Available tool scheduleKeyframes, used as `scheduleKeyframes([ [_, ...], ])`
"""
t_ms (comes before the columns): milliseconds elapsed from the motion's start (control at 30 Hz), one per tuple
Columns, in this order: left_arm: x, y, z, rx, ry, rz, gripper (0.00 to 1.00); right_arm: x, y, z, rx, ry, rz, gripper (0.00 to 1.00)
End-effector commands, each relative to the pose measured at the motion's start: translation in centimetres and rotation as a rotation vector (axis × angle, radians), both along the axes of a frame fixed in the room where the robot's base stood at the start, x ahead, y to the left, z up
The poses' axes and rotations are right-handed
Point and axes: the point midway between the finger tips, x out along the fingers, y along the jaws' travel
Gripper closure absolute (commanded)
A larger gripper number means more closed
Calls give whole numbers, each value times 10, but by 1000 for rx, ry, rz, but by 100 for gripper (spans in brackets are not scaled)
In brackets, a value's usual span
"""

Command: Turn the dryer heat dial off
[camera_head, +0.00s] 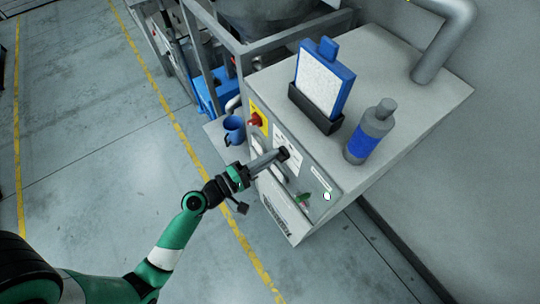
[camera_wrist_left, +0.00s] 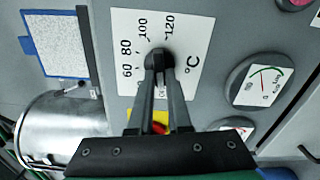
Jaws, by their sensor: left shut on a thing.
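The dark heat dial (camera_head: 284,153) is on the front of the grey dryer cabinet (camera_head: 340,181). In the left wrist view the dial (camera_wrist_left: 158,56) sits on a white plate (camera_wrist_left: 190,30) marked 60, 80, 100, 120 and °C. My left gripper (camera_head: 277,157) reaches the panel from the left. In the left wrist view its two fingers (camera_wrist_left: 158,72) are shut on the dial, one on each side. The fingers cover part of the dial and the label below it, so the pointer's setting cannot be read. My right gripper is not in view.
A red button (camera_head: 256,119) on a yellow plate and a gauge (camera_wrist_left: 260,80) flank the dial. On the cabinet top stand a blue clipboard (camera_head: 325,80) in a black holder and a bottle (camera_head: 370,132). A blue mug (camera_head: 234,127) stands beside the cabinet. The floor in front is clear.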

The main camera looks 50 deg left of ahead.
Motion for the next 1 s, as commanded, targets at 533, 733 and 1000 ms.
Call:
scheduleKeyframes([
  [533,0,0,0,-12,0,0,66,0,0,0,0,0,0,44],
  [733,0,0,0,-11,1,0,54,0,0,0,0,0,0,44],
  [1000,0,0,0,-10,1,0,54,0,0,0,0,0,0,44],
])
